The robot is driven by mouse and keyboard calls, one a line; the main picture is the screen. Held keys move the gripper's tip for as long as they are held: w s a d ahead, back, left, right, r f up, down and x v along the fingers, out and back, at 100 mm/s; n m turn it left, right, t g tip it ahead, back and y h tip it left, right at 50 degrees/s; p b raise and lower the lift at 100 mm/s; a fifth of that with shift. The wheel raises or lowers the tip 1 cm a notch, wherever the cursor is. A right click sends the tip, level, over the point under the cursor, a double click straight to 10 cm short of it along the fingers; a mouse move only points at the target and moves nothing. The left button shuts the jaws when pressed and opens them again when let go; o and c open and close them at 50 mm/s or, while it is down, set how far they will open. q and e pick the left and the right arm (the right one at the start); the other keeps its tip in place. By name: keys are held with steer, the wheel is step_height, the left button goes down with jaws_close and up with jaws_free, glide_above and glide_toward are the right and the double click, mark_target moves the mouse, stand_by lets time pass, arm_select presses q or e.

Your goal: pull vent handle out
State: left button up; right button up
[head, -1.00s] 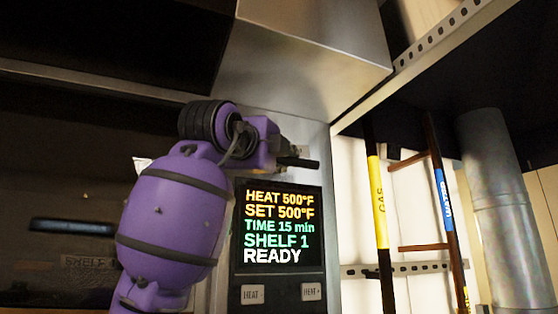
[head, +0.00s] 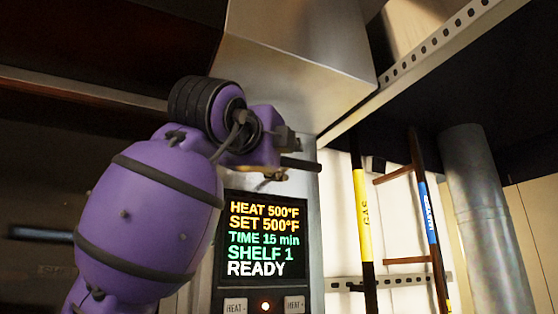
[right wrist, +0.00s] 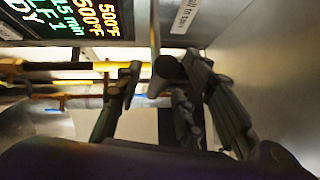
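My right gripper (head: 293,150) is in front of the oven's steel column, above the lit display. The right wrist view shows its two dark fingers spread apart (right wrist: 160,85). Between them is a dark round knob on a thin metal rod, which looks like the vent handle (right wrist: 168,68). The knob lies close to the right-hand finger, with a gap to the left-hand one. I cannot tell whether it touches. In the head view my purple wrist hides most of the handle's place. My left gripper is out of view.
The display (head: 263,240) reads READY, with HEAT buttons (head: 235,306) below. A steel hood (head: 295,70) overhangs above. To the right are a yellow-banded GAS pipe (head: 363,215), a blue-banded pipe (head: 428,212) and a thick grey duct (head: 485,210). A label (right wrist: 184,15) is beside the handle's rod.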

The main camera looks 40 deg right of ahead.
steer(key=shift+w, duration=0.1)
steer(key=shift+a, duration=0.35)
steer(key=v, duration=1.1)
steer(key=shift+s, duration=0.3)
steer(key=shift+a+f, duration=0.1)
steer(key=shift+f, duration=0.05)
